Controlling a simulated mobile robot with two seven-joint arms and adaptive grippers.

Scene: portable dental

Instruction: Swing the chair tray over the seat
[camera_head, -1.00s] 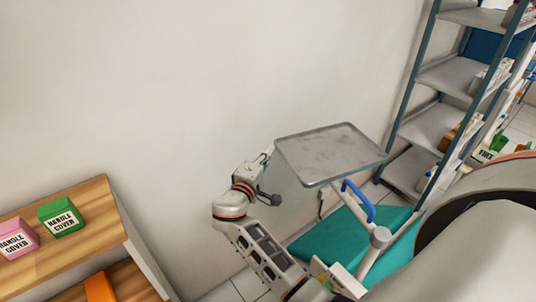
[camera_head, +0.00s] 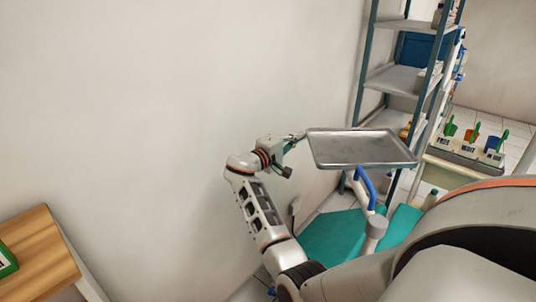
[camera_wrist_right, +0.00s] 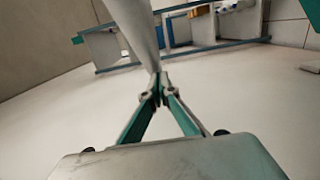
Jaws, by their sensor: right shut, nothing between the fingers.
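The chair tray (camera_head: 362,148) is a flat grey metal tray with a raised rim, in the middle of the head view. A blue curved handle (camera_head: 364,188) and a pale post (camera_head: 375,230) stand below it. The teal seat (camera_head: 335,240) shows below and left of the post, partly hidden by my arm. My right gripper (camera_head: 297,137) is at the tray's left edge, shut and empty; I cannot tell whether it touches. In the right wrist view its fingers (camera_wrist_right: 160,90) meet, with a pale bar just beyond the tips. My left gripper is not in view.
A metal shelf rack (camera_head: 396,78) stands behind the tray. A stand with several labelled containers (camera_head: 470,153) is at the right. A wooden-topped cabinet (camera_head: 40,245) is at the lower left. A plain wall fills the left and back.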

